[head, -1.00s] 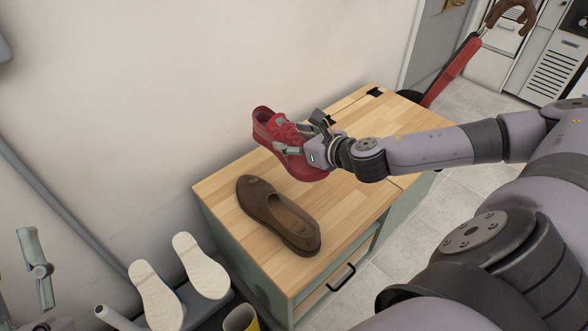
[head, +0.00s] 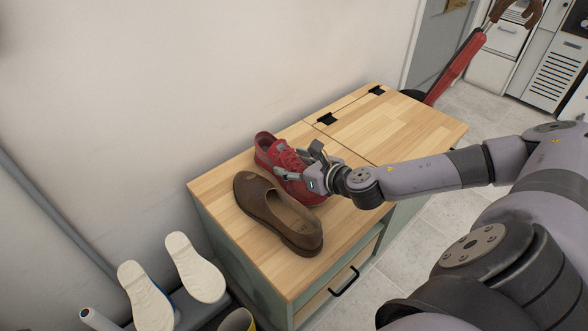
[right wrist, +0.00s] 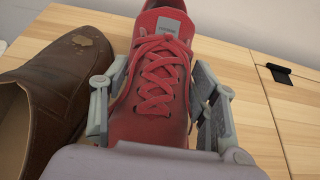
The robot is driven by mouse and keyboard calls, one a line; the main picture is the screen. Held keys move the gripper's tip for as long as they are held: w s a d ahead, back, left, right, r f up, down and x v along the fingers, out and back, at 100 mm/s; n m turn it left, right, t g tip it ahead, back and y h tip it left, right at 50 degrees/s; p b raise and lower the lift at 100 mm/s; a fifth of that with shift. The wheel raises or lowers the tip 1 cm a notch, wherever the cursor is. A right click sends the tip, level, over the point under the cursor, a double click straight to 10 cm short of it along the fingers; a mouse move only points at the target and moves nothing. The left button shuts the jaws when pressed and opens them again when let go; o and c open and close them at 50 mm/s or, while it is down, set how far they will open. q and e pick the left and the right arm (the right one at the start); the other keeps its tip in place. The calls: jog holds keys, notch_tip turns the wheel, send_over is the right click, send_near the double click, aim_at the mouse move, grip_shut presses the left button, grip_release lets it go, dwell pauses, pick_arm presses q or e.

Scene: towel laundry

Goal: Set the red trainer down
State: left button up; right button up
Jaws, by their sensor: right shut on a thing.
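The red trainer (head: 268,152) is at the wooden cabinet top (head: 225,187), behind and right of the brown loafer (head: 262,205) in the head view. My right gripper (head: 299,172) is shut on the trainer across its front part. In the right wrist view the trainer (right wrist: 158,85) points its heel away, with its red laces up, between my two fingers. The trainer looks upright and level, at or very near the wood; its sole is mostly hidden. The brown loafer (right wrist: 60,85) lies close on the left there. My left gripper is not in view.
The cabinet's right part, with black hinges (head: 327,119), is clear. White-soled shoes (head: 195,267) stand on a rack at lower left. The wall is close behind the cabinet. A red umbrella (head: 456,68) leans at the back right.

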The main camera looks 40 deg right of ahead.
jog(key=shift+f, duration=0.15)
jog(key=o, duration=1.3)
jog(key=shift+r, duration=0.25)
notch_tip(320, 180, up, 4)
jog(key=r+p, duration=0.1)
jog(key=p, duration=0.1)
send_over(326, 198)
jog(key=shift+f, duration=0.25)
